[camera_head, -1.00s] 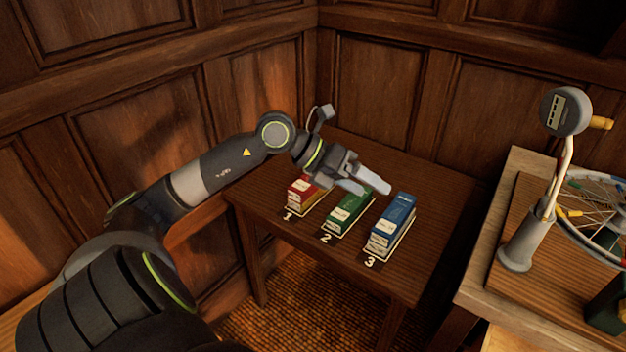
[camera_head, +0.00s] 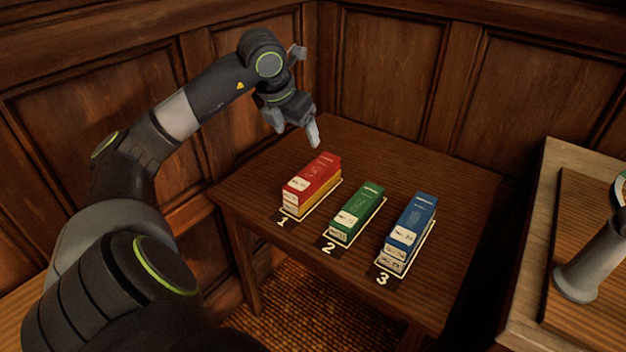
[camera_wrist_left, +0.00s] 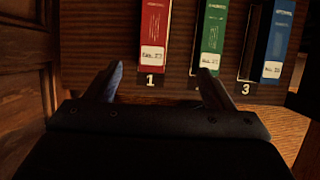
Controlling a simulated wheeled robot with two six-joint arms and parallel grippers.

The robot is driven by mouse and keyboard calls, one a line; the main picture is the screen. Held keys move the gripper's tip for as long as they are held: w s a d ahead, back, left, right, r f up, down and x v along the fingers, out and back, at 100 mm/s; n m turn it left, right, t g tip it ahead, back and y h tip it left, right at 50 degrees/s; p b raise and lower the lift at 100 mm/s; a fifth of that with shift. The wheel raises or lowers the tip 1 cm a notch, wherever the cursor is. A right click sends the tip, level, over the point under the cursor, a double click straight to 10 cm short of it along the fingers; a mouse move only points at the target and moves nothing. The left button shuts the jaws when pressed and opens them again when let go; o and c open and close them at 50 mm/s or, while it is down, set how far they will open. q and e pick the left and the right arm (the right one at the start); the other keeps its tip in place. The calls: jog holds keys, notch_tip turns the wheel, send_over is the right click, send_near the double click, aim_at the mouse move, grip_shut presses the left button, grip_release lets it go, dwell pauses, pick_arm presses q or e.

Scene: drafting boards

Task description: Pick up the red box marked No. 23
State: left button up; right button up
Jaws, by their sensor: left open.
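The red box (camera_head: 318,172) lies at the place numbered 1 on the small dark table, on top of a yellow box (camera_head: 322,197). In the left wrist view the red box (camera_wrist_left: 154,30) has a white label that seems to read No. 23. My left gripper (camera_head: 294,133) is open and empty, above and behind the red box in the head view, pointing down. In the left wrist view its two fingers (camera_wrist_left: 158,85) are spread, with the red box beyond the gap. My right gripper is not in view.
A green box (camera_head: 360,205) lies at place 2 and a blue box (camera_head: 417,217) on a pale box at place 3. Wood-panelled walls stand behind the table (camera_head: 400,160). A workbench (camera_head: 530,215) with a grey stand (camera_head: 585,268) is at the right.

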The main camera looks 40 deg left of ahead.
pick_arm(q)
notch_tip(320, 180, down, 3)
jog(key=w+a, duration=0.1)
jog(key=w, duration=0.1)
send_near(313, 171)
jog(key=x, duration=0.4)
jog(key=shift+s+d+f, duration=0.2)
jog(key=shift+d+f, duration=0.1)
jog(key=shift+f, duration=0.2)
jog(key=shift+w+a+x, duration=0.15)
jog(key=shift+x, duration=1.2)
jog(key=shift+w+a+x, duration=0.1)
jog(key=shift+w+x, duration=0.05)
jog(key=shift+x, duration=1.2)
jog(key=shift+r, duration=0.1)
jog(key=c, duration=1.2)
